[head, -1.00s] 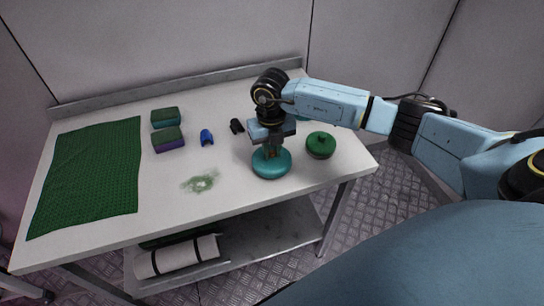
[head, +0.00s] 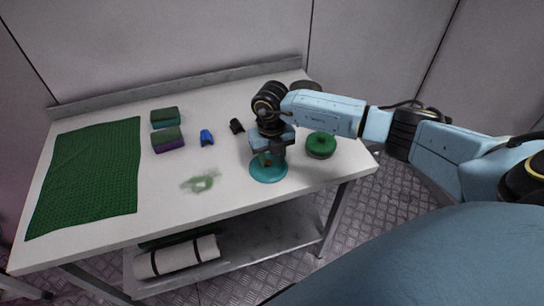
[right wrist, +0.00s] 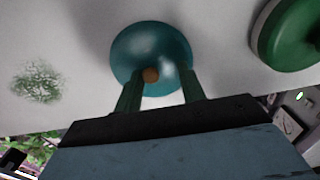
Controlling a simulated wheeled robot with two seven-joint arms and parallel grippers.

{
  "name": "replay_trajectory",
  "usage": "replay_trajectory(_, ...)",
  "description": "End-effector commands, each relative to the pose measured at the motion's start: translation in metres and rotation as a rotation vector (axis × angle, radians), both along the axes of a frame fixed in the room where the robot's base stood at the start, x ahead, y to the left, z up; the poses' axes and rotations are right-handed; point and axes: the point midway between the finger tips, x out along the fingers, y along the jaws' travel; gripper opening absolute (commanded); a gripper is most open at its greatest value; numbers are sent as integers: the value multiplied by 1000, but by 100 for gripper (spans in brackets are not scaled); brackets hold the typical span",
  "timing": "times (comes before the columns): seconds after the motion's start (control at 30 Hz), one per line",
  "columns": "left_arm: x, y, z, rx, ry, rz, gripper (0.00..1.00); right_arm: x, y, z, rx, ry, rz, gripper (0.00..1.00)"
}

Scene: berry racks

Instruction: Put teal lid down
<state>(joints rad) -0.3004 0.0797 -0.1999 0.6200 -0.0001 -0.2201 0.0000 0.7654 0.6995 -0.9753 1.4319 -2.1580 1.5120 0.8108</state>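The teal lid (head: 268,174) lies flat on the white table near its front edge, knob up. My right gripper (head: 267,158) is low over it, pointing down. In the right wrist view the lid (right wrist: 140,45) has a small brownish knob (right wrist: 150,75). The two fingers (right wrist: 161,92) stand apart on either side of the knob, with a gap visible beside it. My left gripper is not in view.
A green-lidded round container (head: 320,145) stands close to the right. A dark round item (head: 305,86) is behind my arm. Sponges (head: 168,140), a blue item (head: 206,138), a black item (head: 237,126), a green smudge (head: 201,184) and a green cloth (head: 88,178) lie leftward.

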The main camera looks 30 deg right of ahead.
Motion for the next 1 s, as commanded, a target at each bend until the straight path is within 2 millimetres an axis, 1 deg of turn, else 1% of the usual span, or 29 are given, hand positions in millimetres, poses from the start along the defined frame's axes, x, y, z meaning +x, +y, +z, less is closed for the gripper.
replay_trajectory(0.07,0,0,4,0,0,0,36,0,0,5,0,0,0,40)
replay_trajectory(0.17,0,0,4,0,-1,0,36,1,0,17,1,-3,0,40)
replay_trajectory(0.4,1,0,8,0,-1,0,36,2,0,70,0,-5,0,40)
replay_trajectory(0.5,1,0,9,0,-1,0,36,2,1,90,0,-5,0,40)
replay_trajectory(0.6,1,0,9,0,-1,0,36,2,1,106,0,-3,0,40)
replay_trajectory(0.7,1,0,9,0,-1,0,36,1,1,116,0,-2,0,40)
replay_trajectory(0.8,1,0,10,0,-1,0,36,1,2,122,0,0,0,40)
replay_trajectory(1.0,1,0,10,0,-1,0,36,1,2,123,0,0,0,40)
